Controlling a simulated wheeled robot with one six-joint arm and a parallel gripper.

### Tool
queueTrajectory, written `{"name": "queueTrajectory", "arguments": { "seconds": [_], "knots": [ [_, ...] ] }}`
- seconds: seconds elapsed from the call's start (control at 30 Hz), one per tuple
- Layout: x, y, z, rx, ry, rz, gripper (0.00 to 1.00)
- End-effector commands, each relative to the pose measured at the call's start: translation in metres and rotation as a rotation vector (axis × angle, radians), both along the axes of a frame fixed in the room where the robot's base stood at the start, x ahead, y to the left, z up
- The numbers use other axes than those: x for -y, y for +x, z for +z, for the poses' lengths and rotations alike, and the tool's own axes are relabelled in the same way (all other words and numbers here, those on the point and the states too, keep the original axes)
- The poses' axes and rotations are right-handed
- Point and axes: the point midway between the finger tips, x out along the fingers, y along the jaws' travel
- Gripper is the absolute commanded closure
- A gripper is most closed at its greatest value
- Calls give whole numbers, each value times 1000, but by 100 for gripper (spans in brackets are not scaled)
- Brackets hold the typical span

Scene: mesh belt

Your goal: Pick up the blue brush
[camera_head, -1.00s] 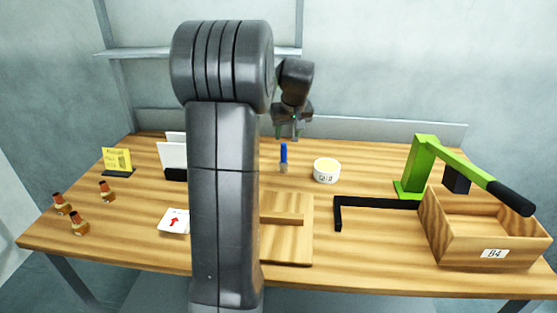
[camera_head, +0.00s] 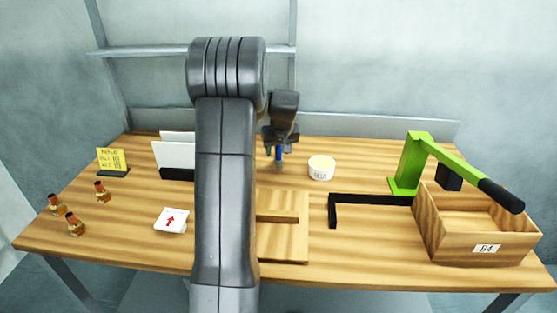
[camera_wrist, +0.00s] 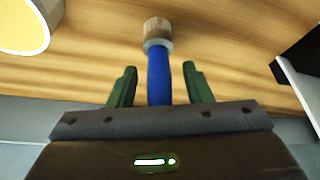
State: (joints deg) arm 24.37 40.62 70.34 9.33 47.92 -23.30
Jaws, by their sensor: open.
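The blue brush (camera_wrist: 159,75) has a blue handle and a pale wooden end with a metal-coloured band. In the wrist view it lies between the two green fingers of my gripper (camera_wrist: 156,84), with a gap on each side. The handle's lower part is hidden behind the gripper body. The gripper is open and not touching the handle in the wrist view.
A white-panelled holder (camera_head: 174,156) is at the left. A wooden board (camera_head: 284,240), black angle bar (camera_head: 370,199), green lever device (camera_head: 408,165) and wooden box (camera_head: 450,238) stand nearer or right.

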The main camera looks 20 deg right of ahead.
Motion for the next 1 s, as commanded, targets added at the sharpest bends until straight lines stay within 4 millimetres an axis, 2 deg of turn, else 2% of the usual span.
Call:
{"name": "queueTrajectory", "arguments": {
  "seconds": [0.07, 0.2, 0.27, 0.3, 0.53, 0.67, 1.0],
  "knots": [
    [0, 0, 0, 0, 0, 0, 58],
    [0, 0, 0, 0, 0, 0, 86],
    [0, 0, 0, 0, 0, 0, 98],
    [0, 0, 0, 0, 0, 0, 100],
    [0, 0, 1, 0, 0, 0, 100],
    [0, 0, 11, 2, -1, 0, 100],
    [0, 0, 77, 3, -1, 0, 100]
  ]
}}
